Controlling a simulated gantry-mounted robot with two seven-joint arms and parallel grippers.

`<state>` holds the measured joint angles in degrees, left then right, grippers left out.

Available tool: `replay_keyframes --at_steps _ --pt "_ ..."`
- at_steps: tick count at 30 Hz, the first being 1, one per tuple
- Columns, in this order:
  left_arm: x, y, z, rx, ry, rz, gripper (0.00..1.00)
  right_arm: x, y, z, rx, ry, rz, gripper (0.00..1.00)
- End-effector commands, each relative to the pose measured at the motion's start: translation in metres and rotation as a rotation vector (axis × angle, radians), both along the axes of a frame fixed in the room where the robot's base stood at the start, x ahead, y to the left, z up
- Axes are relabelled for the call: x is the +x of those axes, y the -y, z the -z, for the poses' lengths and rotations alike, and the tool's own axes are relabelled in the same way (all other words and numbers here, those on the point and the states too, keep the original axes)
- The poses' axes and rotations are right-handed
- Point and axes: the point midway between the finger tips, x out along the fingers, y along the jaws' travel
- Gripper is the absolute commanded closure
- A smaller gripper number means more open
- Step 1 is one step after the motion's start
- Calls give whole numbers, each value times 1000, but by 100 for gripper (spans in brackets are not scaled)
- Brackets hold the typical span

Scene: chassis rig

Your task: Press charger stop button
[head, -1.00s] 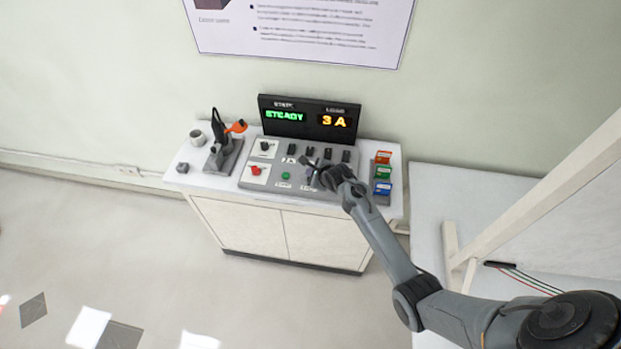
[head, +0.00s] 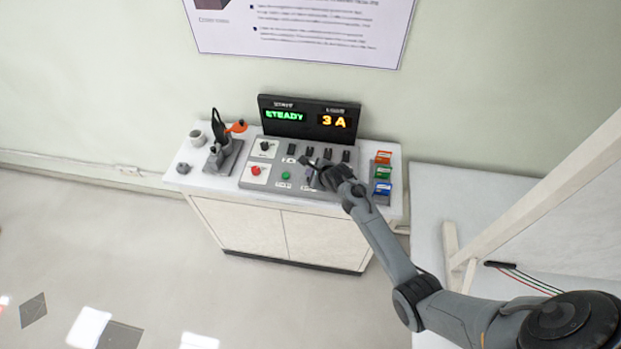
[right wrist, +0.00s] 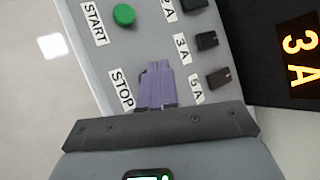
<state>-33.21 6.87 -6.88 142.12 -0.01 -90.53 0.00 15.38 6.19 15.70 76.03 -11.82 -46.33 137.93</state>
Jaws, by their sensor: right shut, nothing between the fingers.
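The charger's control panel (head: 268,186) lies on top of a white cabinet. A green button (right wrist: 124,15) stands beside the START label, and it also shows in the head view (head: 286,175). The STOP label (right wrist: 122,88) is readable in the right wrist view. The stop button itself is hidden behind my right gripper's purple fingers (right wrist: 158,84), which lie just beside that label. My right gripper (head: 309,174) is shut and empty, low over the panel; I cannot tell whether it touches the button. My left gripper is not in view.
Black switches (right wrist: 206,40) marked in amps line the panel. A display (head: 308,118) behind reads STEADY and 3 A. A red knob (head: 255,170) is at the panel's left.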

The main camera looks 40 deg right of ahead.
Motion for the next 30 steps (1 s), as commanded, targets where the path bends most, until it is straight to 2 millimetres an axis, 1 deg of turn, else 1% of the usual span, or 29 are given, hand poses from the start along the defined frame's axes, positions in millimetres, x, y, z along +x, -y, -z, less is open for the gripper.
replay_keyframes --at_steps 12,23,30 --pt "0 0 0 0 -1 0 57 0 0 0 0 0 0 100" --pt "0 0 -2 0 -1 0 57 0 0 8 1 -1 0 100" --pt "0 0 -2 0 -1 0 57 0 0 9 0 0 0 100"
